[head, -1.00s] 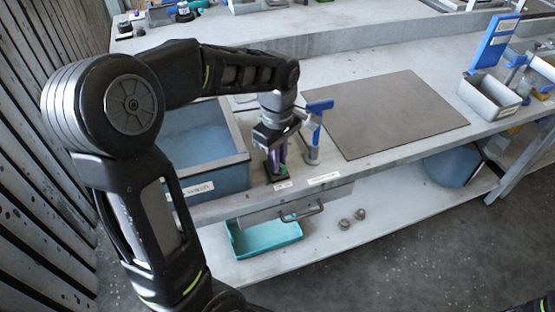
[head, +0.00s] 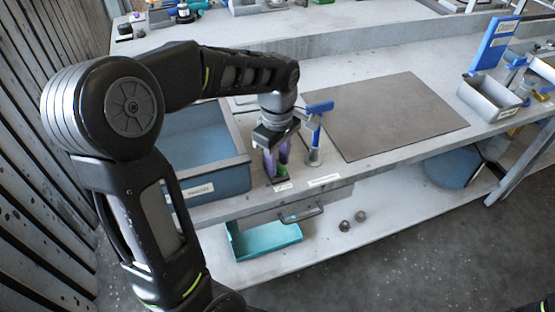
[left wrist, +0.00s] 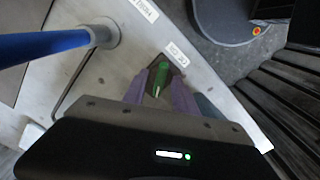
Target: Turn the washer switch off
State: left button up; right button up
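The washer switch (head: 281,171) is a small green lever on a dark plate near the bench's front edge. It also shows in the left wrist view (left wrist: 160,78), between my fingers and near their tips. My left gripper (head: 276,165) has purple fingers and points down over the switch. In the left wrist view its fingers (left wrist: 160,92) stand apart, one on each side of the lever. I cannot tell whether either finger touches it. A small white label (left wrist: 177,55) sits beside the switch plate. My right gripper is not in view.
A blue-handled post (head: 314,135) stands just right of my left gripper. A blue-grey basin (head: 222,180) is to its left. A grey mat (head: 400,115) lies clear on the bench. A teal tray (head: 265,240) and two small round parts (head: 352,220) are on the lower shelf.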

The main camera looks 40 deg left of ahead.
aim_at(278, 165)
pick_arm(q)
jog(key=shift+r, duration=0.15)
notch_tip(278, 165, up, 8)
jog(key=shift+f, duration=0.25)
jog(key=shift+s, duration=0.1)
dwell(0.5)
